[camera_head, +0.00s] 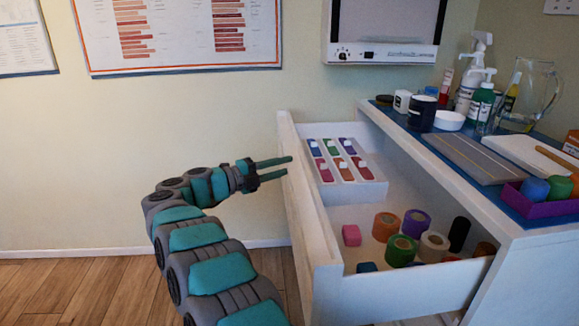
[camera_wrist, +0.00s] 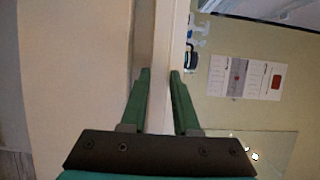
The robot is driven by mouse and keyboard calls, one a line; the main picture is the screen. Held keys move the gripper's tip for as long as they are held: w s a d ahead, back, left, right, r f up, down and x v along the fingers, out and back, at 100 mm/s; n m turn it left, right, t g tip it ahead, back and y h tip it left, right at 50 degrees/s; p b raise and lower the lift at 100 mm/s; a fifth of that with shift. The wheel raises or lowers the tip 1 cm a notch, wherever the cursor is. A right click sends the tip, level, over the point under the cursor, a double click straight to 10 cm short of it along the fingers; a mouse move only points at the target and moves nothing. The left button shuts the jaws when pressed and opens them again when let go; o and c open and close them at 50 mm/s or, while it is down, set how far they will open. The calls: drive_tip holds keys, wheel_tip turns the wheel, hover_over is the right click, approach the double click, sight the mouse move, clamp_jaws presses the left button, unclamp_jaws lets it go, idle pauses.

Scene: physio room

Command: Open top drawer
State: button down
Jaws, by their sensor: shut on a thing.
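The top drawer (camera_head: 327,245) is pulled well out of the white cabinet (camera_head: 542,262), showing its contents. My gripper (camera_head: 290,165) reaches in from the left, its two fingertips at the drawer's front panel. In the wrist view, the two green fingers of my gripper (camera_wrist: 160,76) stand a little apart, with a pale upright strip between them. It is shut on part of the drawer front; whether that is a handle or the panel edge cannot be told.
The drawer holds a white tray (camera_head: 375,192) of colored items and several tape rolls (camera_head: 386,227). The cabinet top carries bottles (camera_head: 484,100), a glass jug (camera_head: 535,90), a grey board (camera_head: 470,155) and a purple box (camera_head: 540,205). Wooden floor (camera_head: 90,285) is free at left.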

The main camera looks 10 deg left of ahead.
drive_tip(key=shift+f, duration=0.3)
drive_tip(key=c, duration=0.9)
unclamp_jaws()
drive_tip(key=shift+o, duration=0.9)
drive_tip(key=shift+r, duration=0.1)
drive_tip(key=v, duration=0.7)
drive_tip(key=shift+s+a, duration=0.2)
drive_tip(key=shift+a, duration=0.1)
